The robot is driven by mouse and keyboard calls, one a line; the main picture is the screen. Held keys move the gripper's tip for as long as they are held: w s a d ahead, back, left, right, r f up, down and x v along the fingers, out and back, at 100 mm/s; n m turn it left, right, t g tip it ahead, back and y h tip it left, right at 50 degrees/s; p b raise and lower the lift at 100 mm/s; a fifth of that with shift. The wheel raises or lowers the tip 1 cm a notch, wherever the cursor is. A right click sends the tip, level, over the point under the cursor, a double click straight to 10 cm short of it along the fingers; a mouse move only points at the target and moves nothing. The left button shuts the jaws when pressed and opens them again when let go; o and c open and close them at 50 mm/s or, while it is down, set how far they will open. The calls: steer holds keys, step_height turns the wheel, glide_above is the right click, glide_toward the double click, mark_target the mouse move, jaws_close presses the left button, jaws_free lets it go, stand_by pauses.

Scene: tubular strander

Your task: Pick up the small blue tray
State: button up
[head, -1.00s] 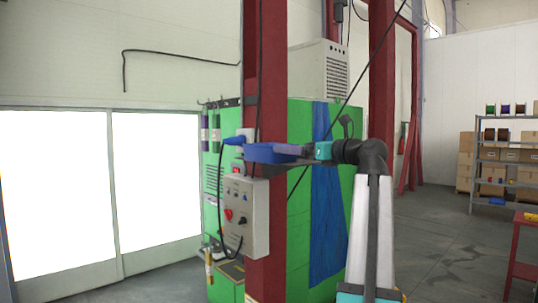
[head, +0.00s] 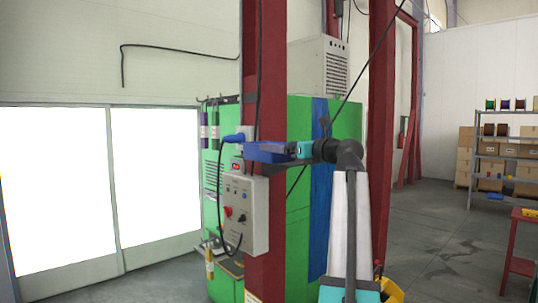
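The small blue tray (head: 265,153) sits against the red column in the head view, on a dark bracket (head: 262,166) above a grey control box. My gripper (head: 292,150) is at the tray's right end, reaching in from the right. Its fingers overlap the tray's edge in the picture. They are too small and edge-on to tell whether they are open or shut on the tray.
The red column (head: 265,70) stands behind the tray. The grey control box (head: 245,212) with buttons hangs below it. A blue plug (head: 233,138) with a cable is just left. A green machine cabinet (head: 298,220) stands behind.

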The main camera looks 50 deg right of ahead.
steer(key=w+p, duration=0.2)
steer(key=w, duration=0.2)
steer(key=shift+d+r, duration=0.1)
steer(key=shift+w, duration=0.45)
steer(key=c, duration=0.9)
